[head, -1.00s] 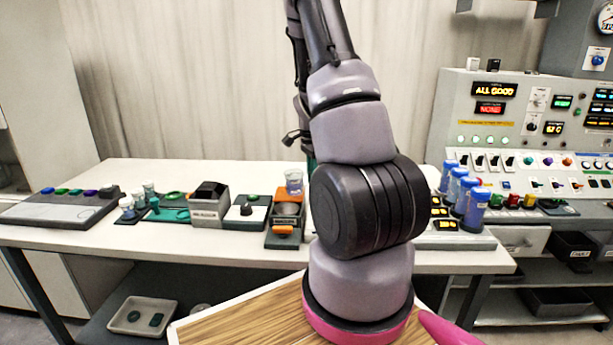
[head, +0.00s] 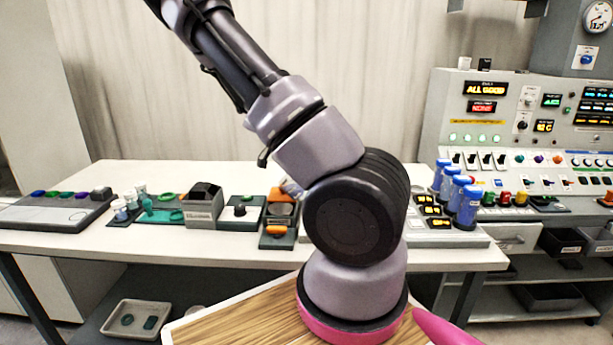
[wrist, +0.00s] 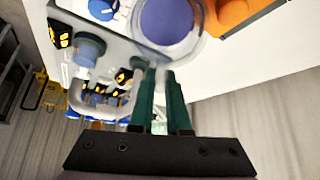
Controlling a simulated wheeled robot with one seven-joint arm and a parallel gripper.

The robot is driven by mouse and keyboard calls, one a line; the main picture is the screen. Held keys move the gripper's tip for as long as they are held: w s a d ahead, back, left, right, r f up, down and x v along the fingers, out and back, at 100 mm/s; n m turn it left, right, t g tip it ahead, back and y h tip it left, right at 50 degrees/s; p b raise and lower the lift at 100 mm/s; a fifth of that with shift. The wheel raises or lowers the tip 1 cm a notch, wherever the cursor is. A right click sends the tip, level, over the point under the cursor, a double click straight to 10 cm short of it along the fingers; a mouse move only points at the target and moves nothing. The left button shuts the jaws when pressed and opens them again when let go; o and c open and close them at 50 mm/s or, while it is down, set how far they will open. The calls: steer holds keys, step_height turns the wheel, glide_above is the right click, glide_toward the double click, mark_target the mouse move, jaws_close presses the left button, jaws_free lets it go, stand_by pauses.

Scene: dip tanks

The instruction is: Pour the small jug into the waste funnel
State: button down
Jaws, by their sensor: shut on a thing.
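The small jug (wrist: 168,22) shows in the wrist view as a clear round vessel with purple contents, at the tips of my gripper (wrist: 160,76). My gripper's green fingers are shut on it. In the head view a small clear part of the jug (head: 291,187) shows just left of my arm's dark joint. My arm hides the gripper there. An orange round piece (head: 280,209) sits on a dark stand beneath and left of the jug. I cannot tell for certain whether it is the waste funnel. Orange (wrist: 235,12) also shows beside the jug in the wrist view.
The white bench (head: 180,241) holds a grey box (head: 203,206), small containers (head: 120,210) and a button panel (head: 60,209) to the left. Several blue cylinders (head: 468,207) stand to the right, before a control console (head: 500,125). The bench's front strip is mostly clear.

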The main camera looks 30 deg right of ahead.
steer(key=h, duration=0.1)
steer(key=a+r+h, duration=0.1)
steer(key=h, duration=0.1)
steer(key=a+h, duration=0.1)
steer(key=h, duration=0.1)
steer(key=a+h, duration=0.1)
steer(key=h, duration=0.1)
steer(key=shift+w+a+r, duration=0.1)
steer(key=shift+w, duration=0.05)
steer(key=a+h, duration=0.2)
steer(key=h, duration=0.1)
steer(key=shift+a+g+h, duration=0.2)
steer(key=shift+g+h, duration=0.1)
steer(key=shift+h, duration=0.1)
steer(key=shift+w+a+r+h, duration=0.1)
steer(key=shift+a+r+h, duration=0.1)
steer(key=shift+a+h, duration=0.8)
steer(key=shift+w+a+r+h, duration=0.15)
steer(key=shift+a+h, duration=0.65)
steer(key=shift+h, duration=0.4)
steer(key=shift+s, duration=0.1)
stand_by(0.5)
